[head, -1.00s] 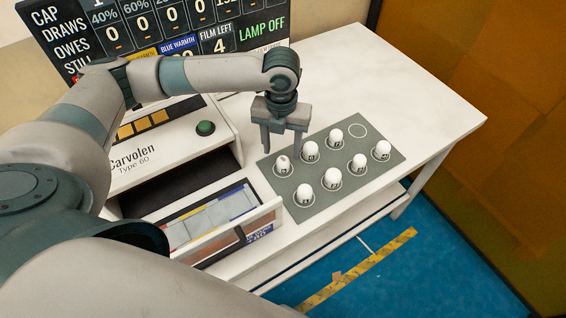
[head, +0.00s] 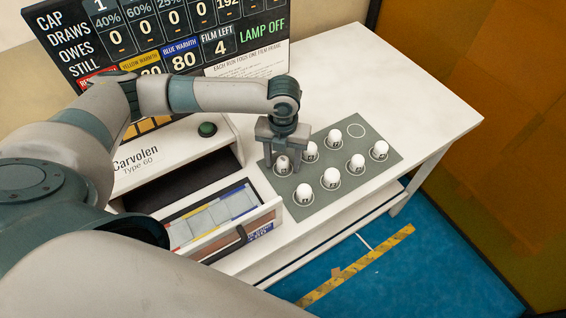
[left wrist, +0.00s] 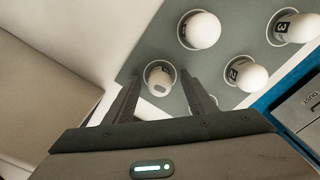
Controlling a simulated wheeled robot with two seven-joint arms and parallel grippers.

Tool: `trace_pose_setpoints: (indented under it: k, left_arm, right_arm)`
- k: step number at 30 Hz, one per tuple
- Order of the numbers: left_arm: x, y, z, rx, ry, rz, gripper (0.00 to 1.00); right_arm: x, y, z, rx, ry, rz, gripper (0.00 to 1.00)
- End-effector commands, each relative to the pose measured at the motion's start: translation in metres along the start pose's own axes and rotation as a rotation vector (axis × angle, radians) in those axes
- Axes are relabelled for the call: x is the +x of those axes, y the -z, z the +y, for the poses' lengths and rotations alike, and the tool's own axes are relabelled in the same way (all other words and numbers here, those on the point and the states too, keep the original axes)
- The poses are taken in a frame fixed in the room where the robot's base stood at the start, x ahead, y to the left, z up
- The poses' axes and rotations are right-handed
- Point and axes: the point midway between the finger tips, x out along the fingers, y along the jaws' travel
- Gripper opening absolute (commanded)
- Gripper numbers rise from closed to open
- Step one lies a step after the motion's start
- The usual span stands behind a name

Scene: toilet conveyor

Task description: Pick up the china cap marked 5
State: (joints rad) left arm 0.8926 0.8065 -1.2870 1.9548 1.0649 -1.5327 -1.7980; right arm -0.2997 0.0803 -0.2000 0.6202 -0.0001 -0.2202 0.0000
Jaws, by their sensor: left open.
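Several white china caps stand in ringed places on a grey mat (head: 318,196) on the table. The small marks are mostly too small to read in the head view, and I cannot tell which cap bears the 5. My left gripper (head: 282,168) is open, pointing down at the mat's left corner. One cap (head: 282,164) shows between its fingers, apparently not gripped. In the left wrist view this cap (left wrist: 160,78) lies just beyond the open fingers (left wrist: 163,92), its mark unreadable. Another cap (left wrist: 293,28) there seems marked 3. My right gripper is not in view.
The Carvolen machine (head: 165,160) with a green button (head: 207,129) stands left of the mat, a tray of coloured strips (head: 212,215) in front. Clear white table (head: 400,95) lies behind and right.

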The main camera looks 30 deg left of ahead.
Motion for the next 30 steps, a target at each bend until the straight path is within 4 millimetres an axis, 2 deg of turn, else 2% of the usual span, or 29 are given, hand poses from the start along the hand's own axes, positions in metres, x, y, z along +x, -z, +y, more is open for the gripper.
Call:
trace_pose_setpoints:
  k: [4,5,10,23,30]
  left_arm:
    - [0.0,0.0,0.0,0.0,0.0,0.0,0.51]
    - [0.0,0.0,0.0,0.0,0.0,0.0,0.46]
    - [0.0,0.0,0.0,0.0,0.0,0.0,0.07]
    - [-0.005,-0.001,0.0,0.0,0.0,-0.001,0.06]
    - [-0.03,-0.002,0.0,0.0,0.003,-0.004,0.06]
  right_arm:
    - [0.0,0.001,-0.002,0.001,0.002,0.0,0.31]
    - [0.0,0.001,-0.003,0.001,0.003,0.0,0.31]
    - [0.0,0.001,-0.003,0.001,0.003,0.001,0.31]
    - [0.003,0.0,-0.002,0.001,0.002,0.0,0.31]
    - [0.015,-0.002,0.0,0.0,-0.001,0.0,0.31]
